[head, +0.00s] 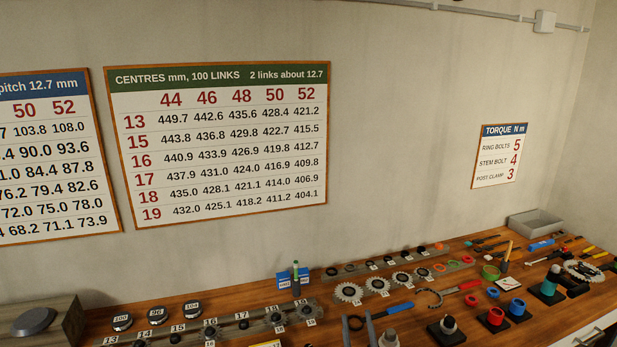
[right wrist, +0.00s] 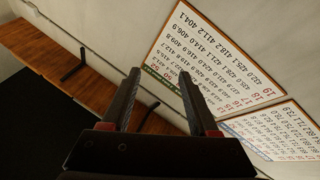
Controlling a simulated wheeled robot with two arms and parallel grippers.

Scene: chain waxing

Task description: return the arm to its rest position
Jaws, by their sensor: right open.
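My right gripper (head: 358,320) shows at the bottom edge of the head view, as two upright dark fingers in front of the bench. In the right wrist view the right gripper (right wrist: 159,74) has its two fingers apart, with nothing between them. Beyond them are the wall and its charts, upside down in that view. The rest of the right arm is hidden below the head view. My left gripper is not in view.
The wooden bench (head: 245,337) carries numbered sprockets (head: 348,292), a blue-handled tool (head: 397,308), a blue box (head: 287,279) and a grey tray (head: 535,222). The centres chart (head: 220,140) and torque chart (head: 499,156) hang on the wall. The space above the bench is clear.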

